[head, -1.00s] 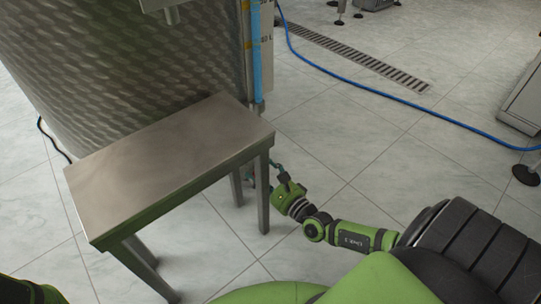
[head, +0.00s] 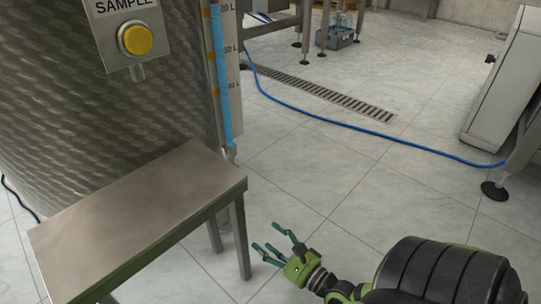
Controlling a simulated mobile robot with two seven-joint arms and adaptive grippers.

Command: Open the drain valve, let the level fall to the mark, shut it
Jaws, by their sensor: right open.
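The steel tank (head: 120,110) with a dimpled wall fills the left of the head view. Its sight tube (head: 221,80) runs down the tank's right edge and shows blue liquid, beside a scale strip (head: 234,70) with litre marks, partly cut off at the top. I cannot make out the drain valve; the lower tank is hidden behind the steel bench. My right gripper (head: 277,243) is open and empty, over the floor just right of the bench's legs and touching nothing that I can see. My left gripper is out of view.
A steel bench (head: 140,215) stands in front of the tank. A yellow SAMPLE button (head: 136,40) is on the tank. A blue hose (head: 340,138) crosses the floor past a drain grate (head: 330,94). A grey cabinet (head: 497,90) stands at right.

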